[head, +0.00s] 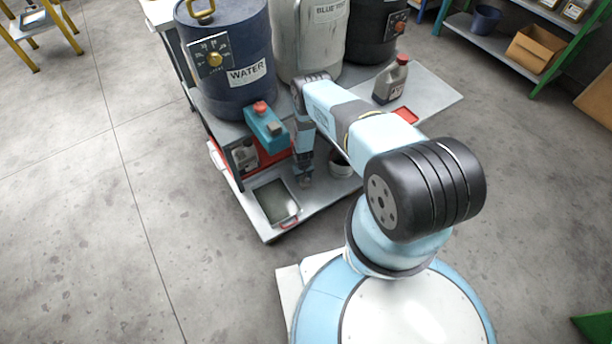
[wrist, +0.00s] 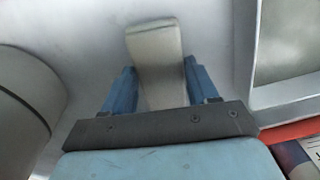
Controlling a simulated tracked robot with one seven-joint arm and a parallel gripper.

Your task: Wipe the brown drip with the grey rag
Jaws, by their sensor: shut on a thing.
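I cannot tell whether this piece is the grey rag or a handle. The pale deck surface lies beyond it. I can make out no brown drip in either view; my arm hides part of the cart.
The shallow tray (head: 254,190) is left of my gripper; its rim shows in the wrist view (wrist: 254,60). Open floor (head: 80,200) lies left.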

